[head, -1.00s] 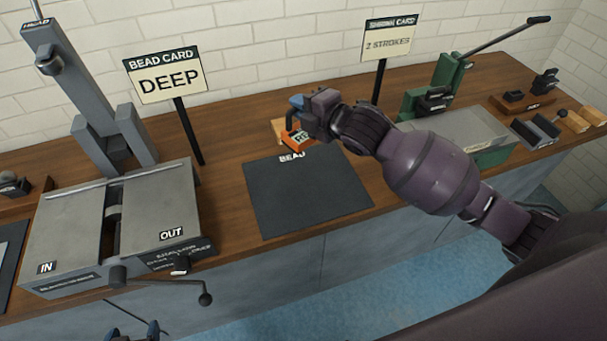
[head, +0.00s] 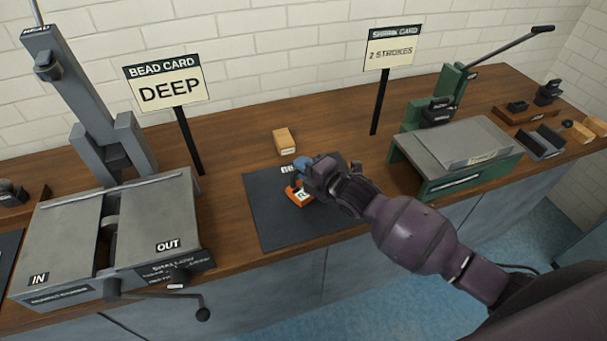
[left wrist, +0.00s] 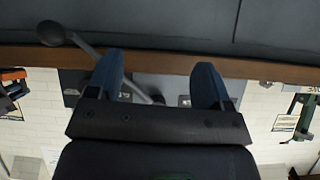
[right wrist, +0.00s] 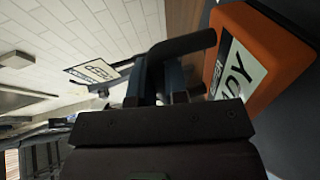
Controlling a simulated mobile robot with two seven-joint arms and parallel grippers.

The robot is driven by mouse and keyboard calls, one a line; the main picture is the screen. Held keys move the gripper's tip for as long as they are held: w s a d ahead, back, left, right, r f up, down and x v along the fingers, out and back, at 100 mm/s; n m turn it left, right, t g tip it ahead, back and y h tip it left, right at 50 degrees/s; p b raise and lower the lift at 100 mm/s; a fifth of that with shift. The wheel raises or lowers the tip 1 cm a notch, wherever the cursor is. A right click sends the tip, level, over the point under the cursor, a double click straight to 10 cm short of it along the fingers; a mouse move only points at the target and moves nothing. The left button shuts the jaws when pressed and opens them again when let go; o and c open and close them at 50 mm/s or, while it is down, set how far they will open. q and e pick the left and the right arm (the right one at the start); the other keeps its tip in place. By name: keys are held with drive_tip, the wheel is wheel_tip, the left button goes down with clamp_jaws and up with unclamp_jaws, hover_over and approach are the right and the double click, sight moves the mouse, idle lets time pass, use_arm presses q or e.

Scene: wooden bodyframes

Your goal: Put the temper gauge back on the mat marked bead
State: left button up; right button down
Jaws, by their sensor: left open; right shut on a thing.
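The orange temper gauge (head: 294,193) has a pale label; part of its lettering, "DY", reads in the right wrist view (right wrist: 278,45). My right gripper (head: 302,166) is shut on it and holds it over the back part of the dark mat marked bead (head: 305,226). The gauge and gripper partly cover the mat's lettering. I cannot tell whether the gauge touches the mat. My left gripper (left wrist: 165,85) is open and empty in the left wrist view, near the counter's front edge and a crank handle (left wrist: 50,34).
A small wooden block (head: 284,141) stands behind the mat. The grey beading machine (head: 70,237), with its crank (head: 185,296), is at left. A green-legged machine (head: 462,145) is at right. Two card posts stand behind. The mat's front is clear.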

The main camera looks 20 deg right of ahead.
drive_tip(key=shift+f, duration=1.2)
drive_tip(key=shift+f, duration=0.1)
drive_tip(key=c, duration=1.1)
unclamp_jaws()
drive_tip(key=shift+c, duration=0.2)
drive_tip(key=shift+m, duration=0.5)
drive_tip(key=v, duration=1.2)
drive_tip(key=shift+s+f+p, duration=0.2)
drive_tip(key=shift+s+p, duration=0.1)
drive_tip(key=s+d+f+m+g+h, duration=0.1)
drive_tip(key=s+d+f+m+h, duration=0.2)
drive_tip(key=s+f+m, duration=0.3)
drive_tip(key=s+d+f+m+g+h, duration=0.1)
drive_tip(key=s+d+f+m+h, duration=0.2)
drive_tip(key=s+m, duration=0.8)
wheel_tip(320, 180, down, 3)
drive_tip(key=m+h, duration=0.1)
drive_tip(key=m, duration=0.3)
drive_tip(key=shift+g, duration=0.3)
